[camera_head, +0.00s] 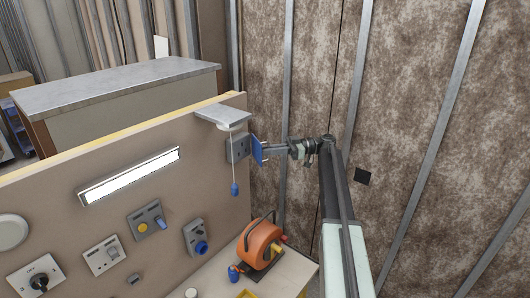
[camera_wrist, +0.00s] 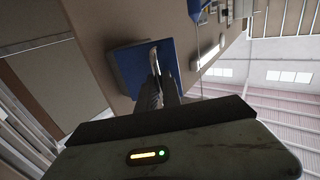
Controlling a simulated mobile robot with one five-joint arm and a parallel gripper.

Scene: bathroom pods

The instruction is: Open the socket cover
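The blue socket cover (camera_head: 257,151) stands swung out from the grey socket box (camera_head: 238,148) near the right end of the panel in the head view. Part of the socket face shows to its left. My gripper (camera_head: 268,149) reaches it from the right, at its outer side. In the wrist view the blue cover (camera_wrist: 128,68) fills the upper middle, with a pale upright handle (camera_wrist: 153,57) on it. My gripper's fingers (camera_wrist: 160,80) are close together there and look shut on this handle. The fingertips are partly dark and small.
A grey shelf (camera_head: 222,115) juts out just above the socket, and a pull cord with a blue end (camera_head: 235,189) hangs in front of it. An orange appliance (camera_head: 262,245) stands on the counter below.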

